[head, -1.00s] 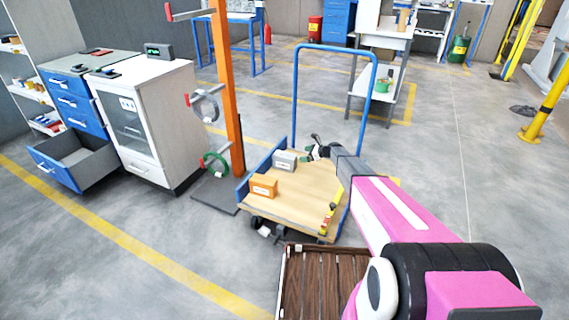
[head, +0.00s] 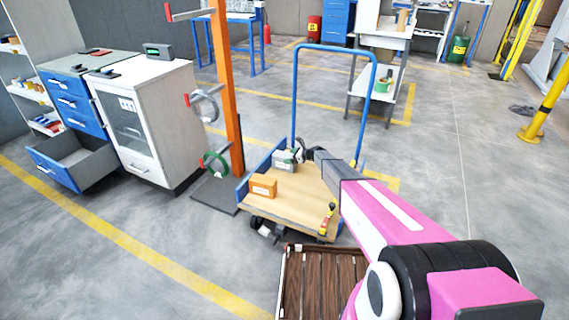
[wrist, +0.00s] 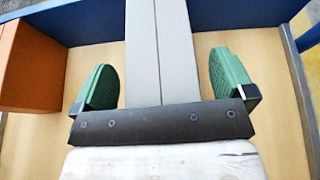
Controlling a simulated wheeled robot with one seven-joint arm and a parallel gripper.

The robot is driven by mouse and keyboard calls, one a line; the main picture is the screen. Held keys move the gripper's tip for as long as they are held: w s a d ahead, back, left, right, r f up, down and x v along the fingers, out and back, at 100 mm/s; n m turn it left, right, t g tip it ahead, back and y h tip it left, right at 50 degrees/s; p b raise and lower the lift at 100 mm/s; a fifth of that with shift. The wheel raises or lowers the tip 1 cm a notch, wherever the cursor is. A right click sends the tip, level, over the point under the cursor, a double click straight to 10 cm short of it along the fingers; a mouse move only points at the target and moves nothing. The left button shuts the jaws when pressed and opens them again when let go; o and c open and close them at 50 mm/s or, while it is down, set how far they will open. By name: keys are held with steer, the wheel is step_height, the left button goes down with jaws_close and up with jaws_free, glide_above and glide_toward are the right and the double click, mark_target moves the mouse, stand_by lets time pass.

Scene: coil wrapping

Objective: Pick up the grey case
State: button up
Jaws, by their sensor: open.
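The grey case (head: 281,163) sits on the wooden deck of the blue-railed cart (head: 292,213), at the deck's back left. In the wrist view the grey case (wrist: 161,50) lies between the two green fingers of my gripper (wrist: 165,80), with a gap on each side. My gripper is open around it and not closed on it. In the head view my gripper (head: 297,155) is at the case and partly covers its right side.
An orange box (head: 263,186) stands on the deck close to the grey case; it also shows left of my gripper in the wrist view (wrist: 30,65). A blue side wall (head: 242,190) edges the deck. A yellow item (head: 327,217) lies at the front right. An orange post (head: 229,100) stands left.

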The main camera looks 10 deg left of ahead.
steer(key=shift+w+a+f, duration=0.15)
steer(key=shift+a+f, duration=0.05)
steer(key=shift+a, duration=0.25)
steer(key=shift+r, duration=0.1)
steer(key=c, duration=1.4)
